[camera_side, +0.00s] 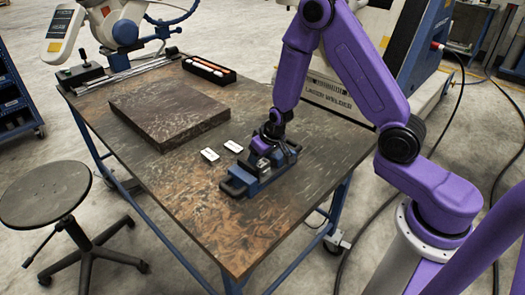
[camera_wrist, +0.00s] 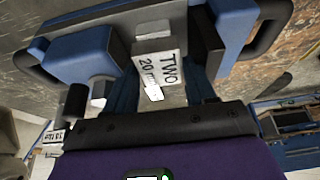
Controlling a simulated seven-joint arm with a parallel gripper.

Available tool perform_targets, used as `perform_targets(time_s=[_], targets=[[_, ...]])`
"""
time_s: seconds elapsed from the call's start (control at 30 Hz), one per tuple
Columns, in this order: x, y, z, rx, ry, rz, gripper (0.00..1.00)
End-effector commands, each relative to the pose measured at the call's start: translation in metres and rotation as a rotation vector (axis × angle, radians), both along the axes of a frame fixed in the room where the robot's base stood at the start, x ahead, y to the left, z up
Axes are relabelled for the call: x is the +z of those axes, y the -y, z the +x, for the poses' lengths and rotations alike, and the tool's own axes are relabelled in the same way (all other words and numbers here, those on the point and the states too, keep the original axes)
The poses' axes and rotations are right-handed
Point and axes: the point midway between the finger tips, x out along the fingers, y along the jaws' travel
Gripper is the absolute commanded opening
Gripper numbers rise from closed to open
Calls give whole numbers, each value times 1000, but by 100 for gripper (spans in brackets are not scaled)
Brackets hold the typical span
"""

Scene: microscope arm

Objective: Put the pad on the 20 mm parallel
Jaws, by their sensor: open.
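A white block marked "TWO 20 mm" (camera_wrist: 158,72) sits between the jaws of a blue vise (camera_wrist: 82,55) in the wrist view. A small grey block (camera_wrist: 152,30) lies at its far end; I cannot tell whether this is the pad. The vise also shows in the side view (camera_side: 238,183) on the table. My gripper (camera_side: 264,146) is low over the vise, with its fingers open around the marked block's sides in the wrist view (camera_wrist: 160,92). Whether they touch it is unclear.
Two small white blocks, one left (camera_side: 209,154) and one right (camera_side: 233,146), lie behind the vise on the worn table (camera_side: 200,225). A thick dark plate (camera_side: 168,108) and a black tray (camera_side: 208,69) stand farther back. The table's front is clear.

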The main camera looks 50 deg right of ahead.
Motion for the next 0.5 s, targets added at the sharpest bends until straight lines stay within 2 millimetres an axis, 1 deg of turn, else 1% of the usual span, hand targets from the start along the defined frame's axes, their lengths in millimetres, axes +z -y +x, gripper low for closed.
perform_targets(time_s=[0.17, 0.5], targets=[[14, -2, -3, 4, 4, 1, 58], [54, -1, -21, 1, 5, 1, 58]])
